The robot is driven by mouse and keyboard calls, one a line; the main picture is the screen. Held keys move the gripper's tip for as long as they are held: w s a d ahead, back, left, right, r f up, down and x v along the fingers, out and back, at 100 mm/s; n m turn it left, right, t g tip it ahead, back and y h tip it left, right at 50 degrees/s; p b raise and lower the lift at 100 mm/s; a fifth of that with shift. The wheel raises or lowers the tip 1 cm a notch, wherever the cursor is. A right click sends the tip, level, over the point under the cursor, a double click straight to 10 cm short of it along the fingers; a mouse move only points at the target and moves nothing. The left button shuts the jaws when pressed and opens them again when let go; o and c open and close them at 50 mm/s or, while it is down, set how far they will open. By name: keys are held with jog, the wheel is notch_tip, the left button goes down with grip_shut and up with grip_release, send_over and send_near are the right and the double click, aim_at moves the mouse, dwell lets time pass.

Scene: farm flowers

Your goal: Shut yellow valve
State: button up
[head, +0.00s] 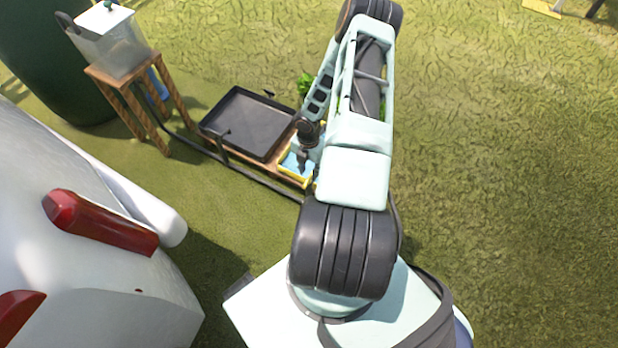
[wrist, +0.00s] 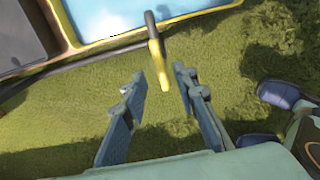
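The yellow valve (wrist: 157,58) shows in the wrist view as a short yellow lever with a dark upper end, beside the yellow rim of a blue basin. My gripper (wrist: 160,84) is open, with its two blue-grey fingers apart. The lever's lower end appears in the gap between the fingertips, with a visible space to either side. I cannot tell how deep it sits between them. In the head view my arm covers the area, and I cannot make out the valve or the fingertips there.
The yellow-rimmed blue basin (head: 290,165) stands beside a dark tray (head: 247,123). A dark hose (head: 255,179) runs along their near side. Open grass (head: 500,150) lies to the right.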

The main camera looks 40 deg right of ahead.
aim_at(309, 178)
notch_tip(309, 178, down, 4)
jog(key=shift+f+b, duration=0.1)
jog(key=shift+b, duration=0.4)
jog(key=shift+c, duration=0.4)
grip_shut()
